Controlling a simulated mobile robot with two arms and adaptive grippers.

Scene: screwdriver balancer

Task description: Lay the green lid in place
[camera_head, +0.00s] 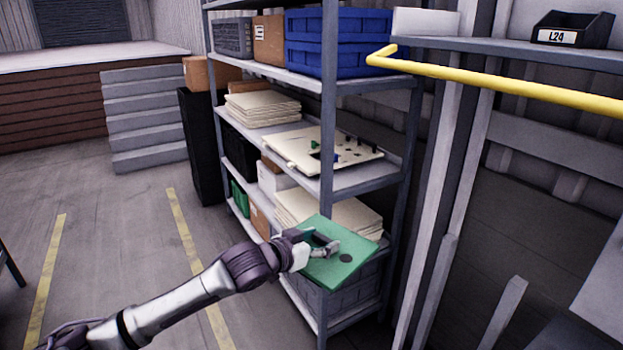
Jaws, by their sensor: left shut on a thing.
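The green lid (345,268) is a flat panel with a dark round spot, tilted in front of the lower part of the shelf rack. My left gripper (328,246) is shut on the green lid near its upper left part, at a dark piece that looks like a handle. The fingers partly cover that piece. Where the lid belongs cannot be made out. My right gripper is not in view.
The grey shelf rack (327,150) holds blue crates (335,42), a cream board with small parts (297,147), stacked cream sheets (262,107) and boxes. A yellow rail (500,81) juts across at the upper right. Open floor (120,240) lies to the left.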

